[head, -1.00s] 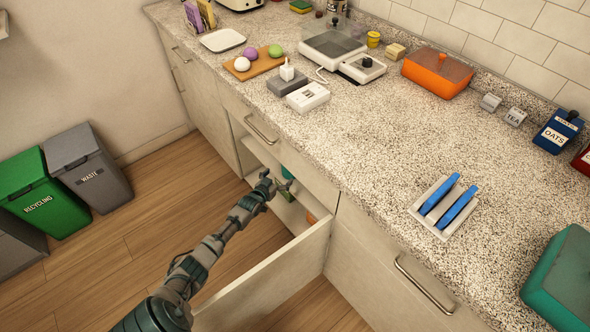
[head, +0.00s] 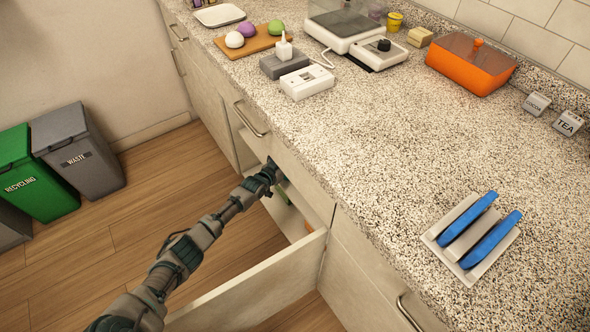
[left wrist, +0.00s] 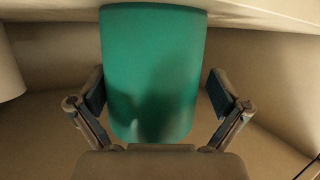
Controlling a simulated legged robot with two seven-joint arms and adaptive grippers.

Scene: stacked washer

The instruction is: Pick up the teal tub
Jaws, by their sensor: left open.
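The teal tub (left wrist: 152,70) fills the middle of the left wrist view, inside the cabinet. My left gripper (left wrist: 160,105) is open, with one finger on each side of the tub's near part. I cannot tell whether the fingers touch it. In the head view my left gripper (head: 272,174) reaches into the open cabinet below the counter, and its fingers are mostly hidden there. The tub cannot be made out in the head view. My right gripper is not in view.
The open cabinet door (head: 255,285) stands out beside my left arm. The counter (head: 350,140) overhangs the cabinet. A green item (head: 283,196) and an orange item (head: 308,227) sit inside, right of my gripper. Bins (head: 78,150) stand at left.

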